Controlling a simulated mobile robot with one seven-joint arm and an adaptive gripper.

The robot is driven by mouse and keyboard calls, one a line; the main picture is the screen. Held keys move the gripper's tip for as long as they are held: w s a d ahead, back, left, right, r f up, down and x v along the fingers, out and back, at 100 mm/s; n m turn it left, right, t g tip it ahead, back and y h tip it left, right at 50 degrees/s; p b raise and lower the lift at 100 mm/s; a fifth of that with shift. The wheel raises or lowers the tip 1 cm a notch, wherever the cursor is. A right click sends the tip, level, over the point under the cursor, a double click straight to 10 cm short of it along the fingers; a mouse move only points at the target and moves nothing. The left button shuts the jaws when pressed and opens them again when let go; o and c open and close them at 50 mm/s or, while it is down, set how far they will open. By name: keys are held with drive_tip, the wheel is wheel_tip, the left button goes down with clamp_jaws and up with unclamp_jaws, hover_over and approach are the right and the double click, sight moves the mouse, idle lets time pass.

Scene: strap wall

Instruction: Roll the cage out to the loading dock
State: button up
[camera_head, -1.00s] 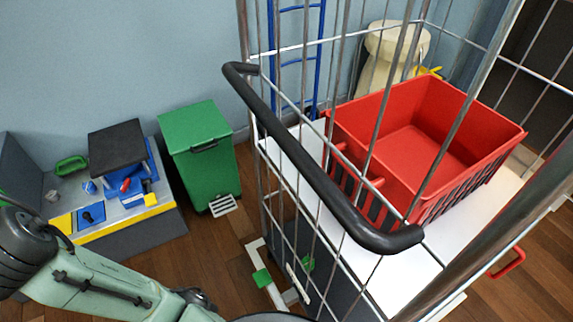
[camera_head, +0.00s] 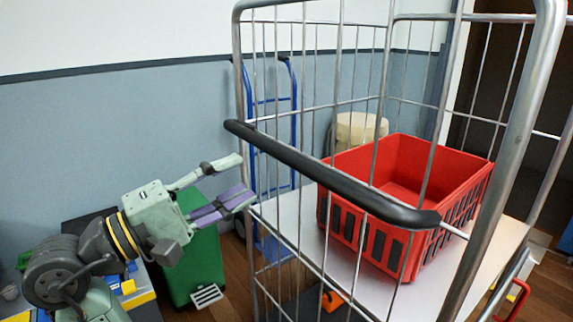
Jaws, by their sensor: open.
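The cage (camera_head: 390,17) is a tall metal wire trolley on the right, with a white shelf (camera_head: 310,230) inside it. A black push handle (camera_head: 330,178) runs slantwise across its near side. A red crate (camera_head: 347,237) sits on the shelf behind the bars. My gripper (camera_head: 243,180) is open and empty, left of the cage. Its fingers point right, at the cage's left edge and below the handle's left end. I cannot tell whether the fingers touch the cage. The cage's wheels are out of view, and no loading dock can be made out.
A green bin (camera_head: 200,262) stands behind my arm at lower left, partly hidden. A blue hand truck (camera_head: 273,105) leans at the wall behind the cage. A cream container (camera_head: 358,130) stands behind the crate. A dark opening (camera_head: 487,85) shows at far right.

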sight(276, 158)
drive_tip(key=p+x, duration=0.1)
drive_tip(key=x, duration=0.9)
drive_tip(key=shift+w, duration=0.1)
drive_tip(key=shift+c, duration=0.2)
clamp_jaws()
idle(0.4)
